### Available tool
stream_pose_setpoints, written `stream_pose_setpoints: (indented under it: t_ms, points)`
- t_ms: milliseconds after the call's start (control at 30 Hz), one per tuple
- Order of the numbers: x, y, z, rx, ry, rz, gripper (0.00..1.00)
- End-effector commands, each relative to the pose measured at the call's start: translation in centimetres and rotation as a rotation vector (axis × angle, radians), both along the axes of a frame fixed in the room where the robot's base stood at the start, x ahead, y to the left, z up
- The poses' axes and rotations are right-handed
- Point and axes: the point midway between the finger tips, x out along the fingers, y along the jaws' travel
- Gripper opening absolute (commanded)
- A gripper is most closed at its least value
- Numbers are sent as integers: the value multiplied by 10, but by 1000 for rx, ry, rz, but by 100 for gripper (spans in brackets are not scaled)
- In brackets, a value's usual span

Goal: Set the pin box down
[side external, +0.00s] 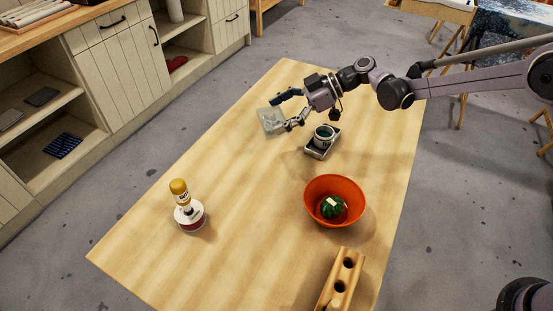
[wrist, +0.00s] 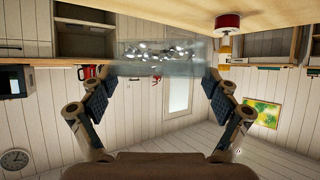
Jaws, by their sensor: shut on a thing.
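The pin box (side external: 270,121) is a small clear box over the far left part of the wooden table (side external: 240,200). My gripper (side external: 284,112) is shut on it, with one finger on each side. In the wrist view the clear box (wrist: 160,58) spans between the two fingertips, with shiny bits inside. I cannot tell from the frames whether its underside touches the table.
A small tray (side external: 322,152) with a dark cup (side external: 324,135) stands close to my gripper. An orange bowl (side external: 318,193) holds a green item (side external: 332,207). The table's middle is clear.

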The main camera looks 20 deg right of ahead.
Motion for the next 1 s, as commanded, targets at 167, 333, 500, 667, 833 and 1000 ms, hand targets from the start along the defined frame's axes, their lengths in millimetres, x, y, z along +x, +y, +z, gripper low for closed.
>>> stream_pose_setpoints:
  t_ms: [167, 333, 500, 667, 833, 1000]
  points:
    - [-2, 30, -17, 1, 0, 1, 51]
    - [-4, 64, -37, 1, 0, 2, 51]
    - [-6, 95, -56, 1, 0, 1, 51]
    - [-7, 111, -66, 1, -1, -1, 51]
    - [-7, 115, -72, 1, 0, -2, 51]
    - [-7, 115, -94, 1, 0, -2, 51]
